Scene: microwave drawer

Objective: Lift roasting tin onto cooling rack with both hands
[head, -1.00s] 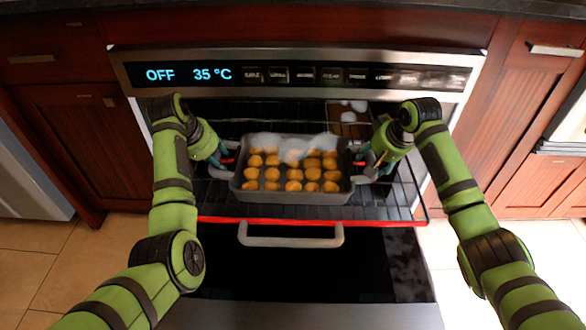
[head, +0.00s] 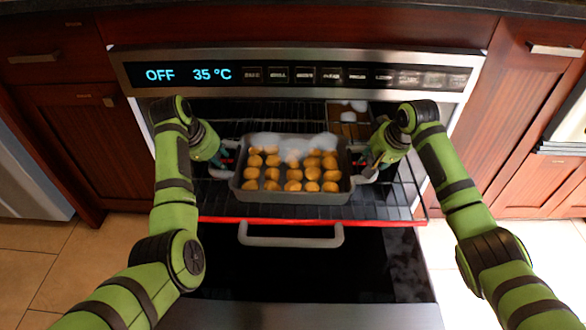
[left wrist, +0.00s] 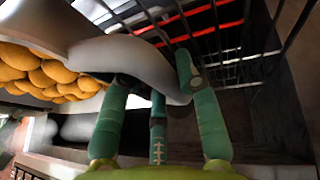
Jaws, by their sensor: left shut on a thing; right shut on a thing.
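The grey roasting tin (head: 295,198), full of round golden potatoes, sits level at the pulled-out wire oven rack (head: 400,195) in the head view. I cannot tell whether it touches the rack. My left gripper (head: 228,162) is shut on the tin's left handle. The left wrist view shows its teal fingers (left wrist: 160,85) around the pale grey handle (left wrist: 130,55), with potatoes (left wrist: 45,75) beside it. My right gripper (head: 362,163) is shut on the tin's right handle, its fingers partly hidden. I cannot make out a separate cooling rack.
White steam-like puffs cover the tin's back edge. The rack has a red front edge (head: 310,221) above the lowered oven door with its grey handle (head: 290,241). The control panel (head: 300,75) above reads OFF, 35 °C. A brown item (head: 348,118) lies deeper inside.

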